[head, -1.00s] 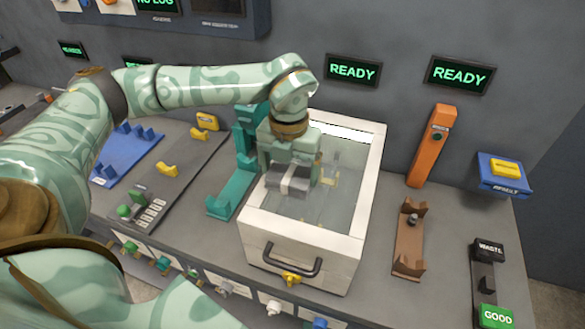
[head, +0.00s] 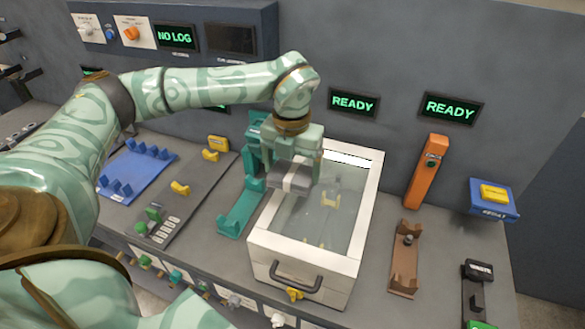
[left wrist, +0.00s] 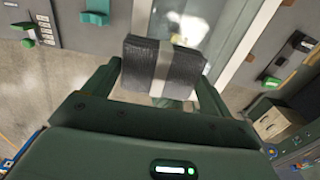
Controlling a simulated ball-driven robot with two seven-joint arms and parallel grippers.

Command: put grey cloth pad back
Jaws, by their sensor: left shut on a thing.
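The grey cloth pad (head: 294,178) is dark grey with a pale band around its middle. My left gripper (head: 292,172) is shut on it and holds it above the white box with the clear top (head: 335,215), near that box's left side. In the left wrist view the pad (left wrist: 138,62) sits between the two fingers of the gripper (left wrist: 160,85), with the pale band facing the camera. My right gripper is not in view. The pad's own resting place cannot be told from these frames.
A teal stand (head: 238,205) stands just left of the white box. A brown holder (head: 405,258) and an orange post (head: 427,170) are to its right. A blue rack (head: 137,170) and a grey panel with yellow holders (head: 180,188) lie further left. Bare bench shows right of the box.

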